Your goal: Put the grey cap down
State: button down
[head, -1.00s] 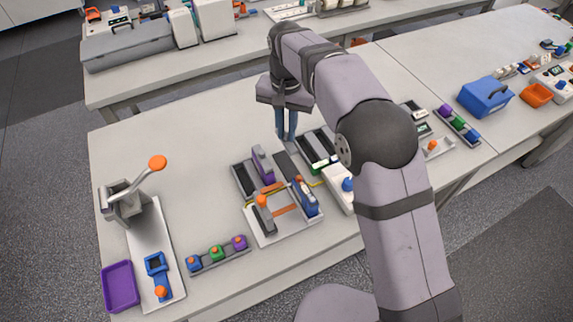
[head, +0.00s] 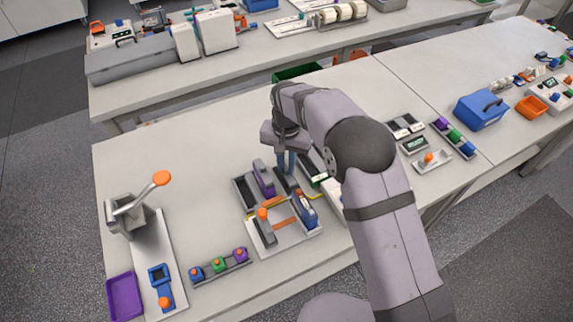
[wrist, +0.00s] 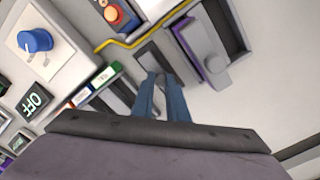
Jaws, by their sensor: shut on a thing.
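My gripper (head: 286,164) points down between the purple-sided holder and the row of dark slots near the middle of the table. In the wrist view its two blue fingers (wrist: 160,82) are close together, shut on a small grey piece (wrist: 158,84), which I take to be the grey cap. The fingers hide most of it. Just beyond the fingertips is a dark grey slab (wrist: 149,59); I cannot tell whether the cap touches it.
The purple-sided holder (head: 264,178) stands close left of the fingers. A fixture with orange parts and a blue block (head: 304,210) is in front. A white box with a blue knob (wrist: 36,40) and a binder-like green-and-red strip (wrist: 97,83) are nearby. The table's back left is clear.

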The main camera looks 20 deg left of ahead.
aim_at(287, 169)
jog(key=shift+f, duration=0.55)
jog(key=shift+f, duration=0.15)
jog(key=c, duration=1.7)
grip_release()
jog(key=shift+c, duration=0.2)
notch_tip(287, 169, up, 12)
jog(key=b, duration=0.2)
jog(key=shift+r+b, duration=0.2)
jog(key=shift+b, duration=0.2)
jog(key=shift+d, duration=0.1)
